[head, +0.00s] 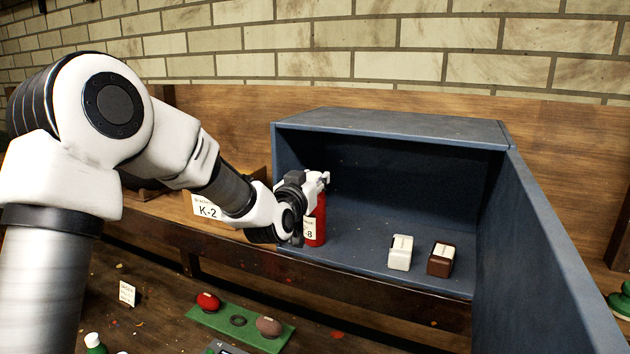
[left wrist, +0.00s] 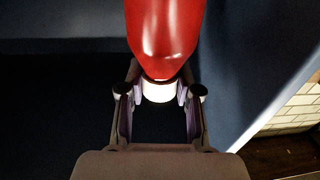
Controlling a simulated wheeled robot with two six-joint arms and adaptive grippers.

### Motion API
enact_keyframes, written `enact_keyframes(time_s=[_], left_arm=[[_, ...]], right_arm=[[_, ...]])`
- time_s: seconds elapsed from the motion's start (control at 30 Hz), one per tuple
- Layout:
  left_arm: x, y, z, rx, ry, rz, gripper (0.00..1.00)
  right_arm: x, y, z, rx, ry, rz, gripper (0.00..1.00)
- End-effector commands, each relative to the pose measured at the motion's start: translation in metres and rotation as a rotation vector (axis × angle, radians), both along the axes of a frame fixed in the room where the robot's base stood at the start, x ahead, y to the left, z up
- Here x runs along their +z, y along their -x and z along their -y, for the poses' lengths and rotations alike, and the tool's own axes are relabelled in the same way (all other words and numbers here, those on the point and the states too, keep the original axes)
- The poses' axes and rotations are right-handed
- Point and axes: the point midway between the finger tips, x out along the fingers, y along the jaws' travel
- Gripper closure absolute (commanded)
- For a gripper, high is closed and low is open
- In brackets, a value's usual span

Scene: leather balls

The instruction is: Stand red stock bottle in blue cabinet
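The red stock bottle (head: 320,222) is upright at the left front of the blue cabinet (head: 392,123), close to its left wall. A pale label is on its side. My left gripper (head: 318,181) is at the bottle's top. In the left wrist view, the left gripper's fingers (left wrist: 160,100) lie on both sides of the bottle's white cap (left wrist: 159,91) and seem shut on it. The red body (left wrist: 165,30) extends beyond the cap. I cannot tell whether the bottle's base touches the cabinet floor. My right gripper is not in view.
A white box (head: 400,253) and a brown box (head: 441,260) stand on the cabinet floor to the right, with bare floor between them and the bottle. A K-2 card (head: 206,208) stands left of the cabinet. Below, a green tray (head: 257,338) holds balls.

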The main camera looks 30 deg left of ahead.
Motion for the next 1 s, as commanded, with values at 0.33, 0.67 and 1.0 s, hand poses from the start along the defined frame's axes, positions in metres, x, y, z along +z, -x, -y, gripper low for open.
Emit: enact_keyframes(time_s=[0.33, 0.67, 1.0], left_arm=[[0.0, 0.0, 0.0, 0.0, 0.001, -0.001, 0.42], [-0.003, 0.048, 0.006, -0.001, 0.004, 0.0, 0.42], [0.001, 0.116, 0.016, 0.0, 0.002, -0.001, 0.42]], right_arm=[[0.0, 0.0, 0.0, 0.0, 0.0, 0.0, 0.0], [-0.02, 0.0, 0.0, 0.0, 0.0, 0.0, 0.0], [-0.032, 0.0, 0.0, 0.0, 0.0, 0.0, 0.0]])
